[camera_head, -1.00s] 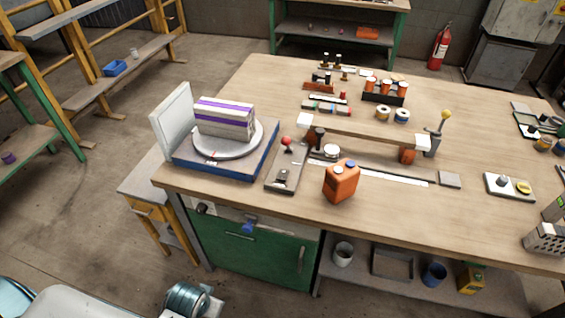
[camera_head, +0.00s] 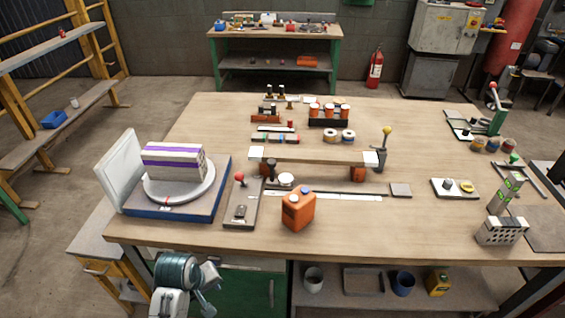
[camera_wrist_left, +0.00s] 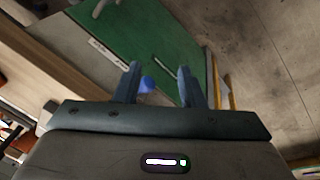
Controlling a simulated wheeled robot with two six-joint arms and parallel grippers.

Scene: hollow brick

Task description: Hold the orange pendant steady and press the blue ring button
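An orange box-shaped unit (camera_head: 298,211) stands upright near the front middle of the table, with a blue round piece (camera_head: 306,190) and a pale round piece on top. It is the only thing here that fits the orange pendant; I cannot tell whether the blue piece is the ring button. My left gripper (camera_head: 208,297) is low in front of the table's front edge, well apart from the orange unit. In the left wrist view its two fingers (camera_wrist_left: 158,88) are spread and empty. A blue round thing (camera_wrist_left: 148,84) shows between them, before a green panel. My right gripper is out of view.
A turntable (camera_head: 180,185) with a purple-striped block stands left on the table (camera_head: 400,225). A red-knobbed lever plate (camera_head: 243,205) is left of the orange unit. A raised plank (camera_head: 315,155) lies behind. The table is clear to the unit's right front.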

